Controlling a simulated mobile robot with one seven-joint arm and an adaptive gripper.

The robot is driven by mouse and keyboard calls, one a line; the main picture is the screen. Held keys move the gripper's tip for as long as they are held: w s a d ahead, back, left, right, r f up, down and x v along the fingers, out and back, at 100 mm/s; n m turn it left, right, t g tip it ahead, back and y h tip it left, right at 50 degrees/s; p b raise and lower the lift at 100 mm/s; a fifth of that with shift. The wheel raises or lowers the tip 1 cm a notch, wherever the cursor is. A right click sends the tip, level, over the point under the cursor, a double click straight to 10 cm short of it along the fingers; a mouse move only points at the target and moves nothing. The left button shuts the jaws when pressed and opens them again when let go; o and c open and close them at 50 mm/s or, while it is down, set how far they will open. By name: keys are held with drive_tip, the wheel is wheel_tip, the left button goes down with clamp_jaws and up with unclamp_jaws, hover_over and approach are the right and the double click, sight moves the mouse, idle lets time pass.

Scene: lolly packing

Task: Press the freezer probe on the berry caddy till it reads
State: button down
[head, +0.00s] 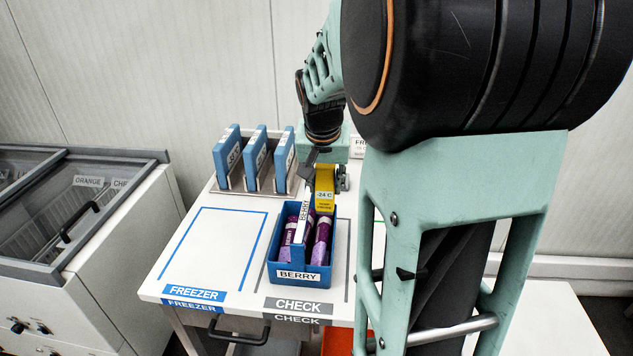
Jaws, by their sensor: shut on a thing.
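The blue berry caddy (272,270) stands upright on the CHECK area of the white table, with several purple-wrapped lollies (321,240) in it. Its upright middle handle carries a BERRY label, and a second BERRY label is on its front. The yellow freezer probe (325,200) is at the caddy's far right end, and its display shows -24 C. My gripper (326,177) is shut on the probe, with dark fingers at its two sides. The probe's lower end is hidden behind the caddy, so I cannot tell whether it touches it.
The blue-outlined FREEZER area (215,250) at the left is empty. A chest freezer (130,220) with a glass lid and an ORANGE label stands left of the table. My arm covers much of the right side.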

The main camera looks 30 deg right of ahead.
drive_tip(key=shift+r+p, duration=1.9)
drive_tip(key=shift+r, duration=1.15)
